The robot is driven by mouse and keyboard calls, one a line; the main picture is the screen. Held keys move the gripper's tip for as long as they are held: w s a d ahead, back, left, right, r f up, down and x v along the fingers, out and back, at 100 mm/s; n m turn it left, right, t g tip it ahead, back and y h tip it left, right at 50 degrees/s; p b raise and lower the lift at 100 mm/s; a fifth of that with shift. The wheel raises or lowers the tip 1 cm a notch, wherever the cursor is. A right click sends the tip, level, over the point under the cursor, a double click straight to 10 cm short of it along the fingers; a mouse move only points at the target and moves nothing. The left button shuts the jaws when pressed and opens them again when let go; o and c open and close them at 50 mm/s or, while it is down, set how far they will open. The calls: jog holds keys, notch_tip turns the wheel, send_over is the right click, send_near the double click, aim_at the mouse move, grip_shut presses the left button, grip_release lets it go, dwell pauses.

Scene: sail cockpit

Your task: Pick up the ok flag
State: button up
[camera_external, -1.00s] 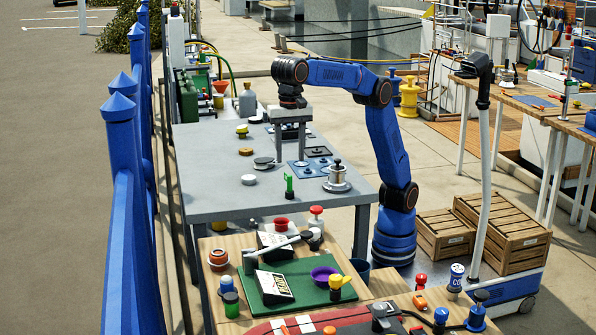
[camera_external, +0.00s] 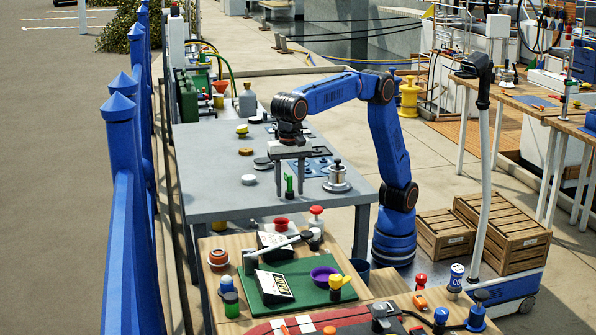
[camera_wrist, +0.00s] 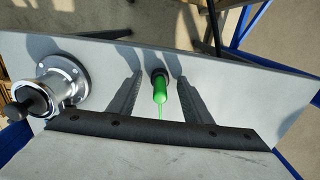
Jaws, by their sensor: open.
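The ok flag (camera_external: 289,185) is a small green flag on a thin stem, standing upright near the front edge of the grey table. In the wrist view the green flag (camera_wrist: 160,90) shows from above, with a dark round base, between the two fingers. My gripper (camera_external: 289,195) is open. Its fingers point down on either side of the flag, apart from it in the wrist view (camera_wrist: 158,92). I cannot tell exactly how far the fingertips are above the table.
A silver winch (camera_external: 337,178) stands right of the flag; it is at the left in the wrist view (camera_wrist: 62,80).

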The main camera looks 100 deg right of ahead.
jog(key=shift+f, duration=0.1)
grip_shut()
